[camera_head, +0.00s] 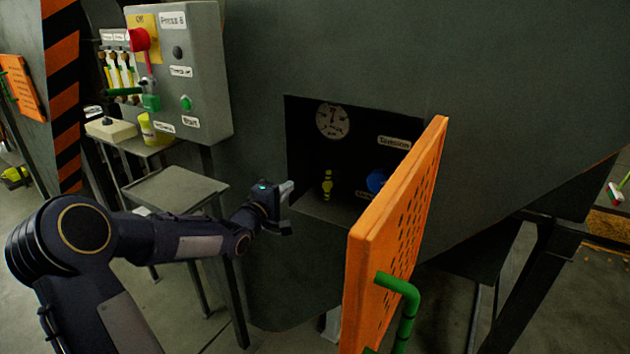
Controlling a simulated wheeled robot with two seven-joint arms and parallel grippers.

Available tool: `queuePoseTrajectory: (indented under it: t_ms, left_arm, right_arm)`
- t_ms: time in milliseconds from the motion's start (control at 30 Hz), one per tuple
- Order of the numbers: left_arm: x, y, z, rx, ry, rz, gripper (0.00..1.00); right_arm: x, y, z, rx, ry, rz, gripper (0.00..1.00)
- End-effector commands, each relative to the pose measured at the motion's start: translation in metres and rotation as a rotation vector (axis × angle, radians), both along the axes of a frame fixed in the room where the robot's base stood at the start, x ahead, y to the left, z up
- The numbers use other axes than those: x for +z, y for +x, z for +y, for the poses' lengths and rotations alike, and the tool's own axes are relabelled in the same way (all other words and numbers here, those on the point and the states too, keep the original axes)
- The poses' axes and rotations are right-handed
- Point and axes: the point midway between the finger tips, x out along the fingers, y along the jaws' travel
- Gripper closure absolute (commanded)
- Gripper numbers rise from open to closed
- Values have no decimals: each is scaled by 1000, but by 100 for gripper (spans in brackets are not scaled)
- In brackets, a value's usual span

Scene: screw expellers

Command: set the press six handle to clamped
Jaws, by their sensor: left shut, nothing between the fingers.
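Press six's grey control box (178,75) stands at the upper left, labelled "Press 6". The press body has an open recess (300,150) at the centre. Inside it are a yellow handle-like part (327,186), upright, a blue knob (376,181) partly hidden by the door, and a round dial gauge (333,120). A label by the gauge reads like "Tension"; a lower label is too dark to read. The handle's exact setting cannot be told. My left gripper (287,190) is shut and empty at the recess's left edge, apart from the yellow part. My right gripper is not in view.
An orange perforated door (395,240) with a green handle (405,310) stands open to the right of the recess. A small grey table (175,187) stands behind my left arm. A red switch (139,39) is on the control box.

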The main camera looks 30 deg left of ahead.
Motion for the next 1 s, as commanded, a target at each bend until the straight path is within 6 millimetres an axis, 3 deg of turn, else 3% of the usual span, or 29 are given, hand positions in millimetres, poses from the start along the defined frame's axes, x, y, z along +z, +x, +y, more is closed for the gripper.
queuePoseTrajectory:
  t_ms: [333, 600, 1000]
  left_arm:
    - [0, 76, -3, -3, -2, -1, 100]
    - [-1, 81, -37, -3, 0, 0, 100]
    - [-2, 82, -40, 0, 0, 0, 100]
  right_arm:
    - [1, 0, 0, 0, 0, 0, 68]
    - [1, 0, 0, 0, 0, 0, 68]
    - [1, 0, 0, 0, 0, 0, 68]
